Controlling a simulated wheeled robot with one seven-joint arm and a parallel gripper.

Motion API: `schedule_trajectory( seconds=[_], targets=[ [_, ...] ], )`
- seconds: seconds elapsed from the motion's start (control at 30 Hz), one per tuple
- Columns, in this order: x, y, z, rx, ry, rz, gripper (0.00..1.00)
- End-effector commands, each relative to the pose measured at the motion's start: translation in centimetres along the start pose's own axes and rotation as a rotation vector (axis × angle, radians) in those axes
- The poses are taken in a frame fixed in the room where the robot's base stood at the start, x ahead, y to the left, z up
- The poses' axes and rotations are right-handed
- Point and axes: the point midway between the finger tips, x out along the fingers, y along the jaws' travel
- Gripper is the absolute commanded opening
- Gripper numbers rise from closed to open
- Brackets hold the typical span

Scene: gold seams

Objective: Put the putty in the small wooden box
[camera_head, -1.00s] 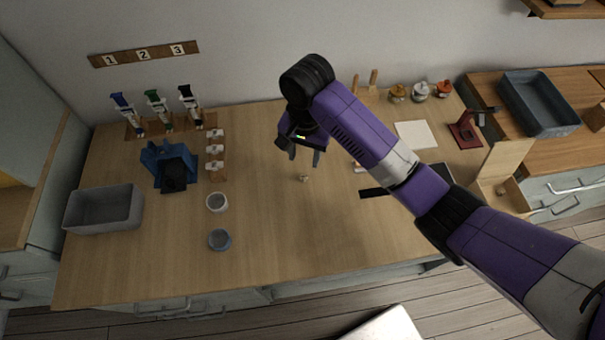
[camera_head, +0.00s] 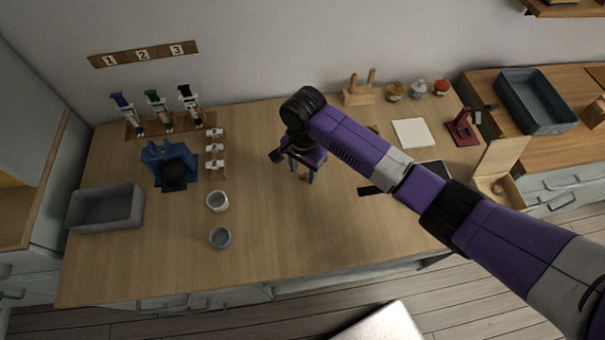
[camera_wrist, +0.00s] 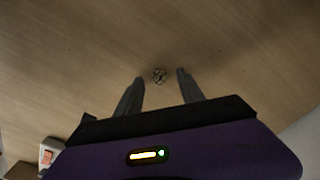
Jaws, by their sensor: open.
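A small brownish lump, seemingly the putty (camera_head: 303,177), lies on the wooden worktop. In the wrist view the putty (camera_wrist: 159,76) is a small speckled lump between the fingertips in the picture. My gripper (camera_head: 302,172) points down over it, open and empty; in the wrist view its fingers (camera_wrist: 160,79) stand apart on either side. I cannot tell how high the fingertips are above the worktop. The small wooden box (camera_head: 516,192) is at the right, pale, with its lid (camera_head: 500,155) raised. My arm hides part of the worktop.
Two small cups (camera_head: 218,202) (camera_head: 220,238) and a grey bin (camera_head: 77,218) stand to the left, with a blue device (camera_head: 165,155) behind. A dark flat item (camera_head: 436,168) lies beside my arm. Worktop around the lump is mostly clear.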

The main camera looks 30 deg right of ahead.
Motion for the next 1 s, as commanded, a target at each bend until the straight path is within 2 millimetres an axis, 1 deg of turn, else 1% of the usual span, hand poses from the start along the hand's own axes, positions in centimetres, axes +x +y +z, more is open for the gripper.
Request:
schedule_trajectory(
  seconds=[0.23, 0.37, 0.4, 0.47, 0.83, 1.0],
  targets=[
    [0.2, 0.0, 0.0, 0.000, 0.000, -0.001, 0.46],
    [0.2, 0.0, 0.0, 0.000, 0.000, -0.001, 0.20],
    [0.2, 0.0, 0.0, 0.000, 0.000, -0.001, 0.12],
    [0.2, 0.0, 0.0, 0.000, 0.000, -0.001, 0.00],
    [0.0, 0.0, 0.0, -0.001, 0.000, -0.001, 0.00],
    [-0.9, -0.1, 0.0, -0.001, 0.000, -0.003, 0.00]
  ],
)
